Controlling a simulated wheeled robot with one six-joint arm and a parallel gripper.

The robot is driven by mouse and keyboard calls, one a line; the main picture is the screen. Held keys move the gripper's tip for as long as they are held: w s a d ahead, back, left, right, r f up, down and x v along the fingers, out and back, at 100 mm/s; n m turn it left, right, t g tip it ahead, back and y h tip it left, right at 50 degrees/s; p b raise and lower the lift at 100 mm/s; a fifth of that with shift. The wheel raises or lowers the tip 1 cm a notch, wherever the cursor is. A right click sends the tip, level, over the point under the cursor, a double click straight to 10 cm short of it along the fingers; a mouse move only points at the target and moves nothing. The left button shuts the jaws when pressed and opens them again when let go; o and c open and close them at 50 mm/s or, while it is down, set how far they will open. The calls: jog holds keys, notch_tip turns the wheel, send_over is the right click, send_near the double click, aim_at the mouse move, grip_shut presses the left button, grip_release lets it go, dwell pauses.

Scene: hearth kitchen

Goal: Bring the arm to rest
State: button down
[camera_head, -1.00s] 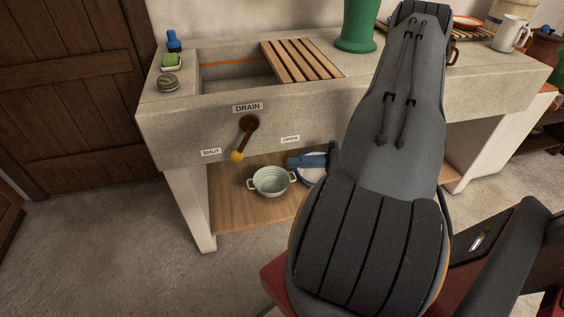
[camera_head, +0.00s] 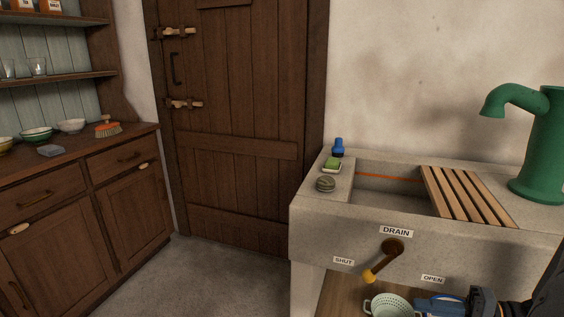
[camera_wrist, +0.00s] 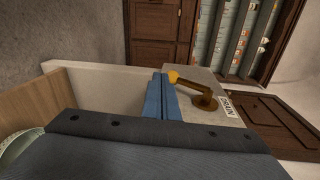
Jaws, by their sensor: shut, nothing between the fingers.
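My gripper (camera_head: 436,304) is at the lower right of the head view, low in front of the stone sink (camera_head: 345,226). It is below and to the right of the drain lever (camera_head: 382,261), next to a pale green colander (camera_head: 390,307). In the wrist view its blue fingers (camera_wrist: 161,97) are together with nothing between them. The lever (camera_wrist: 190,87) shows just beyond them, its yellow knob near the fingertips; I cannot tell whether they touch. The lever slants down-left, toward the SHUT label. My arm is mostly cut off at the right edge.
A wooden shelf (camera_head: 345,300) lies under the sink. A slatted rack (camera_head: 467,195) and a green pump (camera_head: 541,150) are on top. A dark cabinet (camera_head: 80,200) stands left, a plank door (camera_head: 235,130) behind. Floor (camera_head: 215,275) between cabinet and sink is clear.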

jog(key=s+a+r+n+g+h+p, duration=0.3)
jog(key=a+r+h, duration=0.4)
jog(key=a+r, duration=0.4)
jog(key=s+a+r+n+g+h+p, duration=0.3)
jog(key=s+a+r+g+h+p, duration=0.1)
jog(key=a+r, duration=0.7)
jog(key=s+r+h+p, duration=0.1)
jog(key=s+h, duration=0.1)
jog(key=h, duration=0.1)
jog(key=shift+s+a+r+h, duration=0.2)
jog(key=shift+a+r+h, duration=0.1)
jog(key=shift+r, duration=0.1)
